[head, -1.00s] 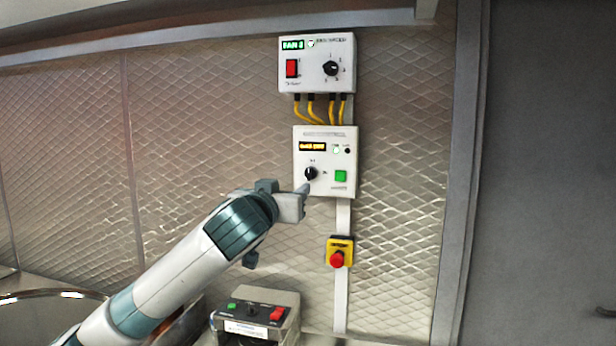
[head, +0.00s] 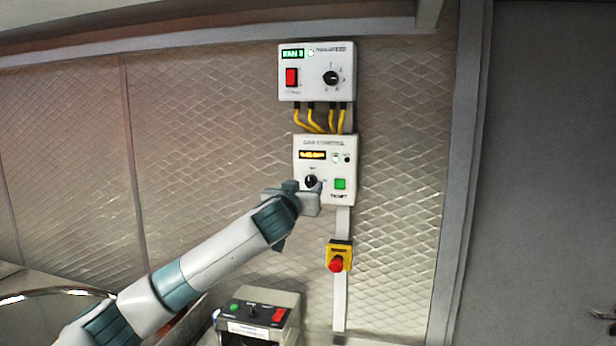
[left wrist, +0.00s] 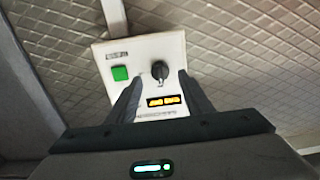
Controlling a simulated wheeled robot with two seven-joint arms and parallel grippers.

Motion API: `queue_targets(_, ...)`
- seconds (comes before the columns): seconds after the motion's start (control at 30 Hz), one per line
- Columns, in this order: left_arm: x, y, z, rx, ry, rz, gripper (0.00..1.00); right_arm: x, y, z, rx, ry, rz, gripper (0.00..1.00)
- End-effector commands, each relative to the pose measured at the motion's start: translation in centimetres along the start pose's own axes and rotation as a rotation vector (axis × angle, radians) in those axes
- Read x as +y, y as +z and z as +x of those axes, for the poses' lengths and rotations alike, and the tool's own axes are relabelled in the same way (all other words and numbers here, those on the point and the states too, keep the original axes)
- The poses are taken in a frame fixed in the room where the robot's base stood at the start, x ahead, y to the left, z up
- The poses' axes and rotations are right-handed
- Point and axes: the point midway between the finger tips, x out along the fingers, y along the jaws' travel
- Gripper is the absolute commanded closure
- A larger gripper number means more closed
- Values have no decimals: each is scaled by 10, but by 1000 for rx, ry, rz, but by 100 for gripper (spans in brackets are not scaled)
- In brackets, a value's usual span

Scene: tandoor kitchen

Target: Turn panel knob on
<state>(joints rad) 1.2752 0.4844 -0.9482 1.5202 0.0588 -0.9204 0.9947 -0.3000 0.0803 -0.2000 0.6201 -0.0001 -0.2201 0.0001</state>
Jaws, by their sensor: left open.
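The white gas control panel (head: 341,195) hangs on the wall, with an amber display (head: 312,155), a green button (head: 340,184) and a black knob (head: 311,181). My left gripper (head: 308,197) is at the panel's lower left, by the knob. In the left wrist view, the panel (left wrist: 144,53) appears turned over, and the knob (left wrist: 160,70) shows between the tips of my open left gripper (left wrist: 157,84). I cannot tell whether the fingers touch the knob. My right gripper is not in view.
A fan control box (head: 313,88) with a red switch and another black knob is above, joined by yellow cables. A yellow box with a red emergency button (head: 337,263) is below. A small box with buttons (head: 258,314) stands at the bottom.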

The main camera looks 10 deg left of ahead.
Motion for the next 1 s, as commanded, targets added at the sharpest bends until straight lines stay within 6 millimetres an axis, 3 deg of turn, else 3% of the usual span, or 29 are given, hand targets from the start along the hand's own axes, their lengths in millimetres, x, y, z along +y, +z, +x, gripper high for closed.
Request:
queue_targets(0.3, 0, -2, 32, -1, -2, 0, 54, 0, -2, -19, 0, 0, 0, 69)
queue_targets(0.73, 0, 0, 37, 0, -1, 0, 54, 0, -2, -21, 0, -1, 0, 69)
queue_targets(0.77, 0, 0, 37, 0, -1, 0, 56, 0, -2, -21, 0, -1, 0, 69)
queue_targets(0.93, 0, 0, 37, 0, -1, 0, 95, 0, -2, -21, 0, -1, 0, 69)
queue_targets(1.0, 0, 0, 37, 0, -1, 0, 95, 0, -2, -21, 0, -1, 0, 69)
